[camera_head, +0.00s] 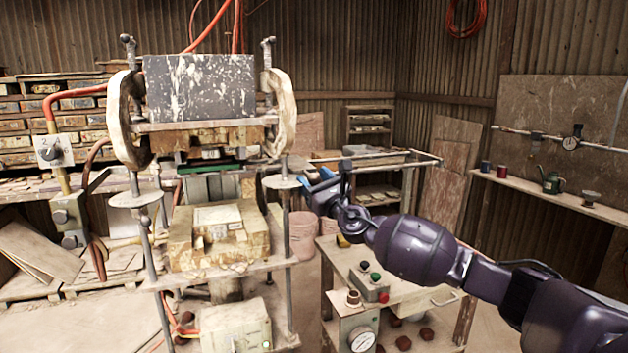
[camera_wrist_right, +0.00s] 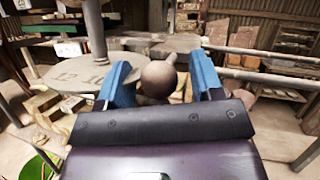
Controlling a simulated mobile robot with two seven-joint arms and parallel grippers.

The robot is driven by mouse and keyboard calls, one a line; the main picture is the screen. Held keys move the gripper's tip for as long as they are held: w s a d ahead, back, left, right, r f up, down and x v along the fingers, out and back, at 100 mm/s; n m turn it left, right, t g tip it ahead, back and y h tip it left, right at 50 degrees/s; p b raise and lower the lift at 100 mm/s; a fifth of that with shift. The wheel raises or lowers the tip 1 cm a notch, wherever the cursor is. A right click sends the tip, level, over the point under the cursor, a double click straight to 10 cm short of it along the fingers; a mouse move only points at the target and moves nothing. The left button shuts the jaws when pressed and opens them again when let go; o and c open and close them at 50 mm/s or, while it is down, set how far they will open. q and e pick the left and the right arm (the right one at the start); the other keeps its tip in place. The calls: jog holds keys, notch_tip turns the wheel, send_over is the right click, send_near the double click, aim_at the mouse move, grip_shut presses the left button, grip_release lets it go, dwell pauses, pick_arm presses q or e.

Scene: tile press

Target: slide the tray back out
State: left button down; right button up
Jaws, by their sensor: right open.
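The press (camera_head: 200,90) stands left of centre, with a speckled dark plate at its top and a worn block (camera_head: 220,240) on its lower bed. I cannot clearly make out the tray; a thin green strip (camera_head: 208,169) shows between the press's upper and lower parts. My right gripper (camera_head: 325,185) is open beside the press's right post. In the right wrist view, a round brown knob (camera_wrist_right: 158,78) shows between the open blue fingers (camera_wrist_right: 160,85). Whether they touch it, and what it is fixed to, I cannot tell. My left gripper is not in view.
A round metal collar (camera_wrist_right: 75,85) on the press post lies close to my right gripper's left finger. Metal rails (camera_head: 390,158) run right of the press. Below my right arm stands a table with a button box (camera_head: 370,284) and a gauge (camera_head: 361,340).

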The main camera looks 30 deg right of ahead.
grip_shut()
dwell(0.4)
jog(key=shift+d, duration=0.15)
